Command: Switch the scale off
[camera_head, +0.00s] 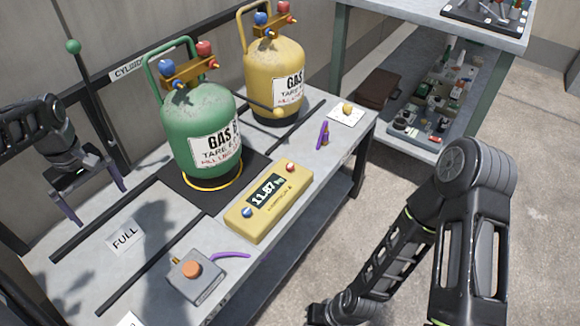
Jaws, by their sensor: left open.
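The scale's yellow display unit (268,201) lies on the grey bench, its lit screen (266,191) reading about 11.87. A red button (290,167) is at its far right end and a blue button (247,212) at its near left end. The scale's black platform (180,194) carries a green gas cylinder (196,125) with a yellow ring round its base. My left gripper (97,202) is open and empty, above the bench's left end, well left of the cylinder and apart from the display unit. My right arm shows at the right, but its gripper is not in view.
A yellow gas cylinder (274,70) stands at the back right. A grey box with an orange button (195,276) sits at the front left, beside a purple strip (230,255). A FULL card (125,235) lies left. Black rails cross the bench. A shelved table (420,22) stands behind right.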

